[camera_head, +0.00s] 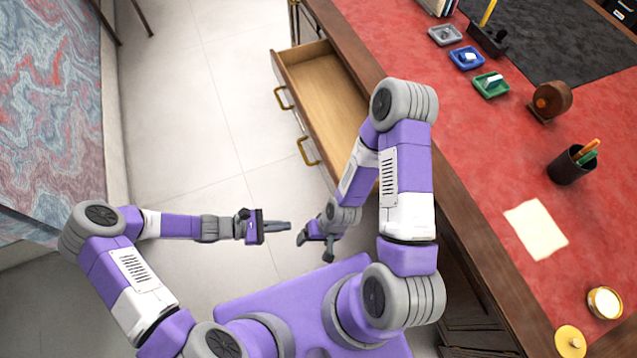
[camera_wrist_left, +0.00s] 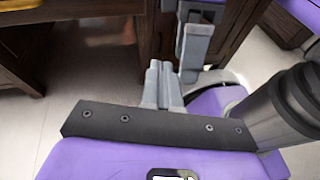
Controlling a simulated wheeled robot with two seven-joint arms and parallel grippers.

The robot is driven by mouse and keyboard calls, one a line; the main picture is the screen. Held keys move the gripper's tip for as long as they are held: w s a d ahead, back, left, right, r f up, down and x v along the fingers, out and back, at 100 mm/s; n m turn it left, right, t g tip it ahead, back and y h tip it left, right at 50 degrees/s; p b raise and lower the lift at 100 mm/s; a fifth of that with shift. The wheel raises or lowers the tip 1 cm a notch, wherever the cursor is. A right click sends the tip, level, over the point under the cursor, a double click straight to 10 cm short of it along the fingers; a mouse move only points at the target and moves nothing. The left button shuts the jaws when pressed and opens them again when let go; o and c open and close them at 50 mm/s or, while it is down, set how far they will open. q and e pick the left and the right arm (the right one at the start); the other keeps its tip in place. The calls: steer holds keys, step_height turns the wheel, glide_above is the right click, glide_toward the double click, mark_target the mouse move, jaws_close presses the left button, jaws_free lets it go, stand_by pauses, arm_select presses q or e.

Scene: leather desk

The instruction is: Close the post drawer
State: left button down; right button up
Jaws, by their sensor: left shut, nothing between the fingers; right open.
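The post drawer (camera_head: 322,92) is pulled out from the desk in the head view. It is a wooden drawer with a pale, empty-looking floor and brass handles (camera_head: 308,151) on its front. Its near end is partly hidden by my right arm. My left gripper (camera_head: 288,226) is shut and empty, apart from the drawer front and below it in the picture. Its closed fingers also show in the left wrist view (camera_wrist_left: 162,85). My right gripper (camera_head: 316,248) is open and empty, just right of the left one, and not touching the drawer.
The red leather desk top (camera_head: 480,150) holds small trays (camera_head: 490,84), a pen cup (camera_head: 572,165), a paper note (camera_head: 536,229) and a round tin (camera_head: 604,302). A patterned rug or panel (camera_head: 50,100) is at the left. The tiled floor (camera_head: 210,120) before the drawer is clear.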

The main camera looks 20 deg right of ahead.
arm_select(q)
steer(key=w+r+n+t+h, duration=0.3)
steer(key=w+r+n+h, duration=0.1)
steer(key=w, duration=0.3)
steer(key=b, duration=0.3)
glide_toward(329, 179)
steer(key=d, duration=0.6)
steer(key=shift+s+d+r, duration=0.1)
steer(key=shift+s, duration=0.05)
steer(key=shift+d, duration=0.35)
steer(key=shift+r, duration=0.1)
